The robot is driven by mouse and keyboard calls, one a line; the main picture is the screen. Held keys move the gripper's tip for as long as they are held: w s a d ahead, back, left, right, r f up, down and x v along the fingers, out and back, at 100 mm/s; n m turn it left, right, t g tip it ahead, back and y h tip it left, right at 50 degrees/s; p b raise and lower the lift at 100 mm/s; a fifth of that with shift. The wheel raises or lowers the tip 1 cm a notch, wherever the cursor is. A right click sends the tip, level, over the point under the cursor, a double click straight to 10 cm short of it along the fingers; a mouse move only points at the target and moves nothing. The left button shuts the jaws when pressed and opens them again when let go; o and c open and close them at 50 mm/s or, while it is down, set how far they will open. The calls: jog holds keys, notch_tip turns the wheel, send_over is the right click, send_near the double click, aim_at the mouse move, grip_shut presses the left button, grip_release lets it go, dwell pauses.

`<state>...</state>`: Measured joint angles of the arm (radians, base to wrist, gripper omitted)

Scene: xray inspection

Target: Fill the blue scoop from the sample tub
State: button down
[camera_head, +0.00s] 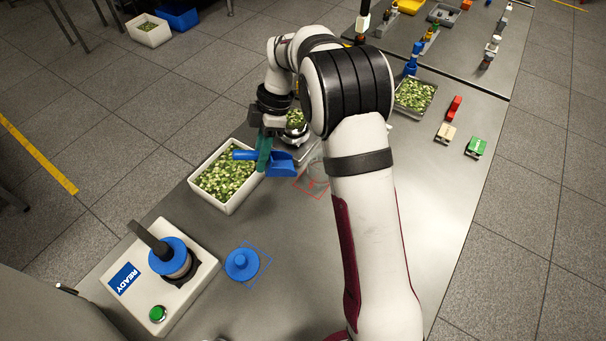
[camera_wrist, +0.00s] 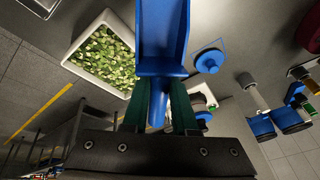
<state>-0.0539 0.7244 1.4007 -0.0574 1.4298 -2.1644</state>
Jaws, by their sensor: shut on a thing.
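The blue scoop (camera_head: 281,165) is held in my gripper (camera_head: 263,157), whose green fingers are shut around its handle. The scoop's bowl points right, and no pieces show in it. It also fills the upper middle of the wrist view (camera_wrist: 163,35), with the fingers (camera_wrist: 158,108) on both sides of the handle. The sample tub (camera_head: 207,197) is a white open box full of green and pale pieces. It stands just left of the gripper, and the scoop is above and beside its right edge. The tub also shows at the upper left of the wrist view (camera_wrist: 83,36).
A white machine (camera_head: 190,290) marked READY and a blue round knobbed lid (camera_head: 242,264) stand at the front left. A small bowl of pieces (camera_head: 296,120) is behind the gripper. A metal tray (camera_head: 413,112) of pieces stands right of my arm. The front middle of the table is clear.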

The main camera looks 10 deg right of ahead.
jog(key=w+a+r+m+t+y, duration=0.2)
jog(key=w+a+r+m+t, duration=0.1)
jog(key=w+a+m, duration=0.3)
jog(key=w+a+r+m+t+y, duration=0.2)
jog(key=w+a+r+m+t, duration=0.15)
jog(key=a, duration=0.35)
jog(key=shift+w+a+f, duration=0.1)
jog(key=shift+w+f, duration=0.05)
jog(key=shift+f, duration=1.3)
jog(key=shift+w+d+f, duration=0.1)
jog(key=shift+w+f, duration=0.05)
jog(key=shift+f, duration=1.35)
jog(key=shift+w+a+f, duration=0.1)
jog(key=shift+w+f, duration=0.05)
jog(key=shift+f, duration=1.3)
jog(key=shift+f, duration=0.45)
jog(key=shift+s+d+f, duration=0.1)
jog(key=shift+s+d, duration=1.3)
dwell(0.5)
